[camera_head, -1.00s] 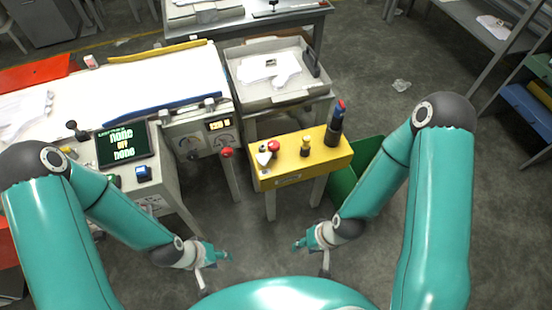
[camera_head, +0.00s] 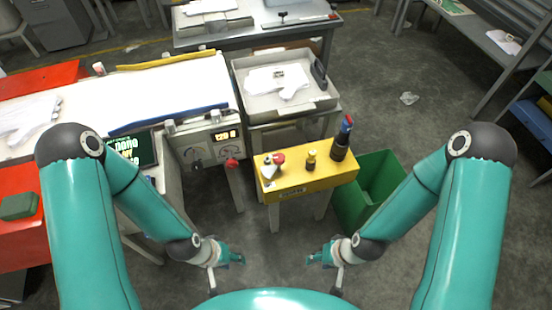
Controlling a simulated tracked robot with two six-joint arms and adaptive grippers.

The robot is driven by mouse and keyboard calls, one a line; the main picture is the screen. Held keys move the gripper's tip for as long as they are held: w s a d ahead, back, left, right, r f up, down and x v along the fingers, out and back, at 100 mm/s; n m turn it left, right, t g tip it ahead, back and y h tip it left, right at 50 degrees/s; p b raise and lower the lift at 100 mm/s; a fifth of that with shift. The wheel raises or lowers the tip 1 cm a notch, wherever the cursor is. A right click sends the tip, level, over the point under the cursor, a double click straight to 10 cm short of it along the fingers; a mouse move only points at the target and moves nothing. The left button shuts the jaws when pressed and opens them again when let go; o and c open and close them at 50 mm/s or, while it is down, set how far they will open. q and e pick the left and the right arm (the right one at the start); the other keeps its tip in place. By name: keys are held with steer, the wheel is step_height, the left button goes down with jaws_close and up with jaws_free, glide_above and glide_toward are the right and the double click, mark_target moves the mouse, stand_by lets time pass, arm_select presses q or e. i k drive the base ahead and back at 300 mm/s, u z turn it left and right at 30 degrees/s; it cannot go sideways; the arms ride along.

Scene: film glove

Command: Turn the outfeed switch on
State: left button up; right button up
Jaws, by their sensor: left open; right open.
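No label I can read marks the outfeed switch. Candidate controls are on a yellow box (camera_head: 290,187) in the middle: a whitish lever-like part (camera_head: 268,171), a red knob (camera_head: 279,159) and a small dark-and-yellow knob (camera_head: 311,160). A grey panel (camera_head: 192,153) with dials and a lit display (camera_head: 226,134) sits at the end of the white belt. My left gripper (camera_head: 228,272) and my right gripper (camera_head: 326,273) are open and empty, low in front, apart from all controls.
A red knob on a post (camera_head: 232,163) stands left of the yellow box. A grey tray (camera_head: 245,98) holds white gloves (camera_head: 268,82).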

mark_target(278, 159)
steer(key=z, duration=0.25)
steer(key=i, duration=0.55)
steer(key=u, duration=2.25)
steer(key=k, duration=1.4)
steer(key=z, duration=0.3)
steer(key=i, duration=0.95)
steer(key=z, duration=0.05)
